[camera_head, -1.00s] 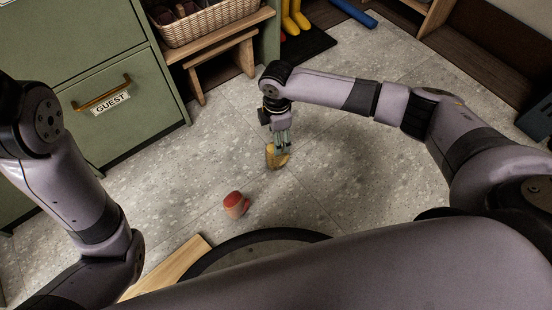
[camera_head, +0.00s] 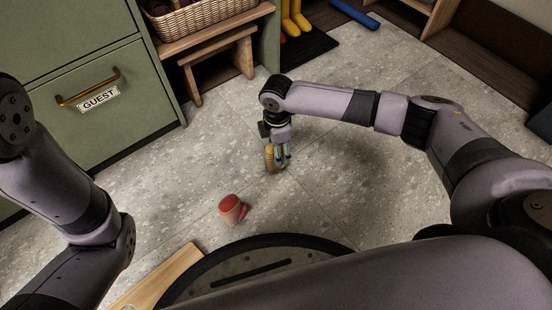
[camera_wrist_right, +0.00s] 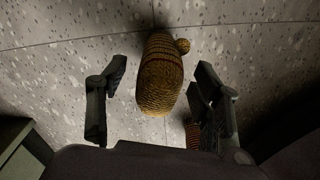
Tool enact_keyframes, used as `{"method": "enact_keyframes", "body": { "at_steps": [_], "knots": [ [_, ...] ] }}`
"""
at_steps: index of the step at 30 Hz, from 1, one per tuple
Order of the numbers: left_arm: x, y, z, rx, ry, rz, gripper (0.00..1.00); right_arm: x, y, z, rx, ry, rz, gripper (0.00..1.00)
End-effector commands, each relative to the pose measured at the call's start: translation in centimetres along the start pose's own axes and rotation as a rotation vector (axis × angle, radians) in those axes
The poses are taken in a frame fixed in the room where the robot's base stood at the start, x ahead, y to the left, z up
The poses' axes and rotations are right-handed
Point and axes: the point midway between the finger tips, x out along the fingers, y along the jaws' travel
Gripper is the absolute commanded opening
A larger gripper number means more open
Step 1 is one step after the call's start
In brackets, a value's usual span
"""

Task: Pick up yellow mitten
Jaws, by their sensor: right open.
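The yellow mitten (camera_head: 269,159) is on the grey speckled floor, at my right gripper (camera_head: 277,157). In the right wrist view the ribbed yellow mitten (camera_wrist_right: 160,78) lies between the two fingers of my open right gripper (camera_wrist_right: 160,98), with its small thumb at the upper right. A gap shows on each side, so neither finger appears to touch it. In the head view the fingers partly cover the mitten. My left arm comes in at the left, but its gripper is out of sight.
A red mitten (camera_head: 231,208) lies on the floor nearer to me. A wooden board (camera_head: 160,276) is at the lower left. A green cabinet (camera_head: 130,110), a bench (camera_head: 216,44) with a basket, and yellow boots (camera_head: 295,18) on a dark mat stand behind. The floor to the right is clear.

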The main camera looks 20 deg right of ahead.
Motion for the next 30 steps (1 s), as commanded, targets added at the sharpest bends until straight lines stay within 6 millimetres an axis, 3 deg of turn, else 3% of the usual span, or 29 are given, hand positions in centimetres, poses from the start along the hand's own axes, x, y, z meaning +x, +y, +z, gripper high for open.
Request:
{"method": "enact_keyframes", "body": {
  "at_steps": [3, 25, 30],
  "knots": [
    [0.12, -0.01, 0.03, 0.000, 0.000, 0.000, 0.55, -0.14, 0.02, 0.00, 0.000, 0.000, 0.000, 0.59],
    [0.11, 0.00, 0.02, 0.000, 0.001, 0.001, 0.55, -0.12, 0.01, -0.02, 0.000, 0.000, 0.000, 0.11],
    [0.11, -0.01, 0.03, 0.000, 0.000, 0.001, 0.55, -0.13, 0.02, -0.02, 0.000, 0.001, 0.001, 0.10]
  ]
}}
